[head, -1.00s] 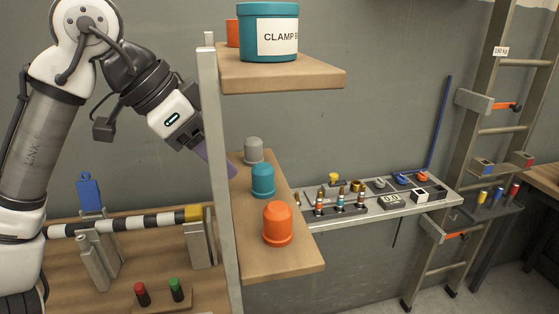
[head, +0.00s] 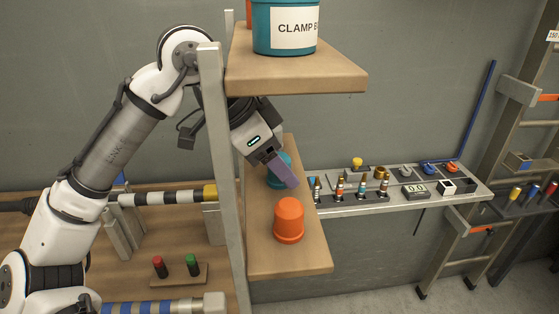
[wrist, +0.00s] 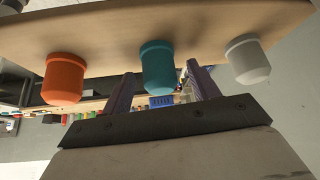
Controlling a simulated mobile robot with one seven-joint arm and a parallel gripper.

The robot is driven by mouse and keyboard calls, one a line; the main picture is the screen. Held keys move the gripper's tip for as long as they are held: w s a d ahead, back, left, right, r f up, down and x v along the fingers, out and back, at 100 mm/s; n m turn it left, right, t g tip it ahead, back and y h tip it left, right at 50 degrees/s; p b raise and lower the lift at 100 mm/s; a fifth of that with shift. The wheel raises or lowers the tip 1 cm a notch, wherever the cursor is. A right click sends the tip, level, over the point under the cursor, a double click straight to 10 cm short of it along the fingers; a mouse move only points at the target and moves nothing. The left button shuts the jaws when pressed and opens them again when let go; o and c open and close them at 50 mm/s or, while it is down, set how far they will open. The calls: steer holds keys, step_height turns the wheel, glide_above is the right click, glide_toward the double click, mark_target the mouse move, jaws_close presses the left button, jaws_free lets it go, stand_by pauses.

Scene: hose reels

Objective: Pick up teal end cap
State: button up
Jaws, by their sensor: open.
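The teal end cap (head: 279,170) stands on the lower wooden shelf, partly hidden behind my gripper in the head view. In the wrist view the teal end cap (wrist: 158,68) shows in the middle, between the two purple fingers. My gripper (head: 286,172) is open, with its fingers beside the cap. In the wrist view my gripper (wrist: 162,88) has one finger on each side of the cap. I cannot tell whether either finger touches it.
An orange end cap (head: 289,219) stands nearer on the same shelf (head: 290,262). A grey cap (wrist: 247,60) stands on the other side. The upper shelf (head: 300,75) with a teal tub (head: 285,28) overhangs my wrist. A metal post (head: 222,150) stands left of the gripper.

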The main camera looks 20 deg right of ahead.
steer(key=shift+d+f, duration=0.15)
steer(key=shift+f, duration=0.1)
steer(key=c, duration=1.1)
steer(key=shift+o, duration=0.2)
steer(key=shift+r+b, duration=0.1)
steer(key=shift+b, duration=0.35)
